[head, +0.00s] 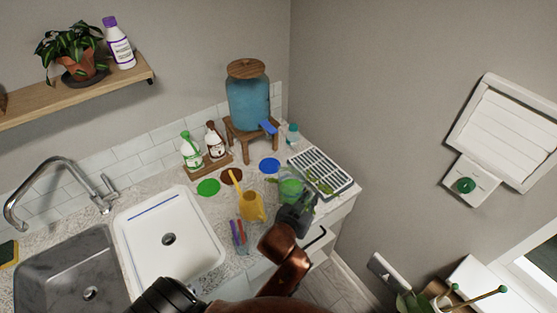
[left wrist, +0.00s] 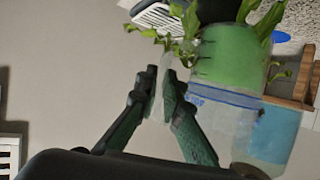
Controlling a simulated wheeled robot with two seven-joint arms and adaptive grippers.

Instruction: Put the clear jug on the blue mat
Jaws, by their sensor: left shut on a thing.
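The clear jug (head: 291,187) is in the head view at the front left of the slatted tray, with green showing in its body. In the left wrist view the jug (left wrist: 222,103) has a clear part with a blue line and a green part. My left gripper (head: 297,206) is shut on the jug's clear handle, between the fingertips (left wrist: 162,92) in the wrist view. I cannot tell whether the jug is clear of the counter. The round blue mat (head: 270,165) lies bare behind and left of the jug. My right gripper is not in view.
A yellow watering can (head: 251,204) stands left of the jug. The slatted tray (head: 338,186) with leafy plants is beside it. A blue water dispenser (head: 248,104) stands behind the blue mat. Green (head: 208,187) and brown (head: 231,175) mats lie further left, near two bottles.

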